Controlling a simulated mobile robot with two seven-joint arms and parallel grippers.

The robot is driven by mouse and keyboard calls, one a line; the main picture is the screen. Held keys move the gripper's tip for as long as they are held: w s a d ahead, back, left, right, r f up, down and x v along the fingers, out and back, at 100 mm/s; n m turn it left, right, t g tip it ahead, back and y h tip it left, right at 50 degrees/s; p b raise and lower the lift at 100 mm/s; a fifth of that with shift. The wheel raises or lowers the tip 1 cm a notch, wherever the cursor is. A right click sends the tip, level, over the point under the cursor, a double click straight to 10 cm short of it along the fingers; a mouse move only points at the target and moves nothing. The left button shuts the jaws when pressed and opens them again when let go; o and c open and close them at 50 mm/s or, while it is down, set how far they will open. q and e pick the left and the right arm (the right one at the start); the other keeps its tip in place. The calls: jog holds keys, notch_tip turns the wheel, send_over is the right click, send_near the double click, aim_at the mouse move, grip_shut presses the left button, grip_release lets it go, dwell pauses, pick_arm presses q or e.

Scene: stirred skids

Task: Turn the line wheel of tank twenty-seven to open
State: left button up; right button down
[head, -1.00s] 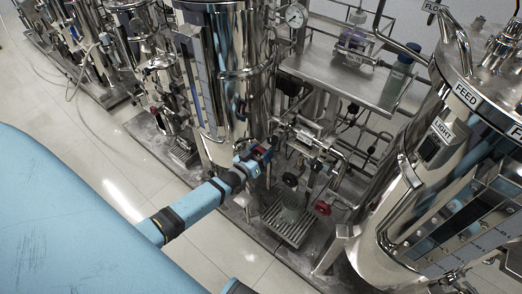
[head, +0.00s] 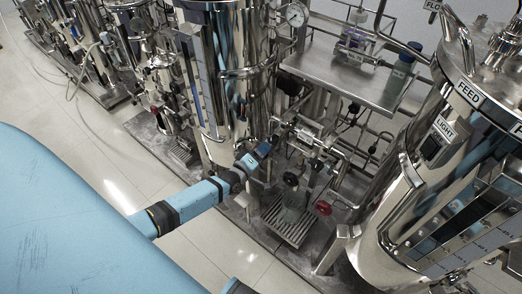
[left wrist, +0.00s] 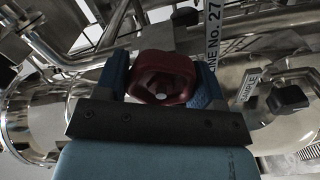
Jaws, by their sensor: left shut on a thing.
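The dark red line wheel (left wrist: 162,77) sits between the two blue fingers of my left gripper (left wrist: 161,84) in the left wrist view. The fingers are shut on its rim from both sides. A tag reading "LINE No. 27" (left wrist: 213,35) stands just right of the wheel. In the head view my left gripper (head: 259,153) is at the pipework at the foot of the middle steel tank (head: 218,80), and it hides the wheel there. My right gripper is not in view.
A black knob (left wrist: 291,97) with a "SAMPLE" tag is close right of the fingers. Another red wheel (head: 323,208) and a floor grate (head: 290,222) are nearby. A large tank (head: 400,215) stands at the right. Pale floor (head: 120,175) is open at the left.

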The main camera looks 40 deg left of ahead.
pick_arm(q)
jog(key=shift+n, duration=0.4)
jog(key=o, duration=0.9)
jog(key=s, duration=0.4)
jog(key=s+p, duration=0.1)
jog(key=s, duration=0.4)
jog(key=s+a, duration=0.1)
jog(key=s, duration=0.4)
jog(key=shift+w, duration=0.1)
